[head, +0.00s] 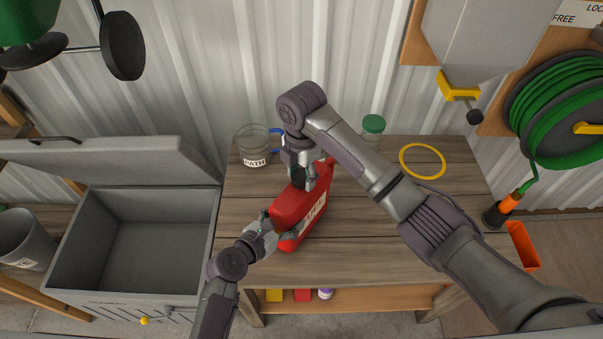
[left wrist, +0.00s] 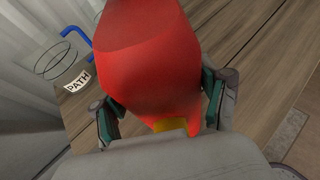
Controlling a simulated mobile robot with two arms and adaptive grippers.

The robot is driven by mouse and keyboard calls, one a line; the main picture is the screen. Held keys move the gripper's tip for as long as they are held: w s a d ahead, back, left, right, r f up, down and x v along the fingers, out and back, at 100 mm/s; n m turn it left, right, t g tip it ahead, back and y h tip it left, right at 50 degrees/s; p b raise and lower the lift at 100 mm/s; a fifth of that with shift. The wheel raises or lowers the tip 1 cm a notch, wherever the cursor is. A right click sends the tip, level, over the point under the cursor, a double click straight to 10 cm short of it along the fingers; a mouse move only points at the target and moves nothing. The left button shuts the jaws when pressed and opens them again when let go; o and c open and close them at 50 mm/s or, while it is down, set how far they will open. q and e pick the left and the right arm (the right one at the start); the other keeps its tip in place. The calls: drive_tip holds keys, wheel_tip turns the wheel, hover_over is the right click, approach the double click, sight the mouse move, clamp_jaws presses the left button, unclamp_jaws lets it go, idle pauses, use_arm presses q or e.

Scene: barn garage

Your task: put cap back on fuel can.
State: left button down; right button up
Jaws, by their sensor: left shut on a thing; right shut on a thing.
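The red fuel can (head: 290,207) stands tilted or angled on the wooden workbench (head: 375,250); a white label shows on its side. My left gripper (head: 276,228) is shut around the can's near end. In the left wrist view the can (left wrist: 150,55) fills the middle, with the fingers of the left gripper (left wrist: 162,105) on both its sides. My right gripper (head: 303,178) points down over the can's far end, shut on a small dark piece that looks like the cap (head: 297,178). The can's opening is hidden behind this gripper, so I cannot tell whether the cap touches it.
A clear jug (head: 254,146) labelled PATH stands behind left of the can. A green-lidded jar (head: 373,125) and a yellow ring (head: 423,145) lie at the back right. An open grey chest (head: 208,240) adjoins the bench's left. The bench's front right is clear.

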drive_tip(key=m, duration=0.5)
drive_tip(key=shift+f+m, duration=0.1)
drive_tip(key=shift+m, duration=0.2)
drive_tip(key=m, duration=0.7)
drive_tip(key=shift+s, duration=0.1)
use_arm(q)
drive_tip(key=shift+s+f, duration=0.15)
drive_tip(key=shift+f, duration=0.15)
use_arm(e)
drive_tip(key=m, duration=0.7)
drive_tip(key=shift+m, duration=0.4)
drive_tip(key=m, duration=0.5)
use_arm(q)
drive_tip(key=shift+a, duration=0.1)
use_arm(e)
drive_tip(key=o, duration=1.3)
drive_tip(key=shift+d, duration=0.1)
drive_tip(key=shift+c, duration=0.2)
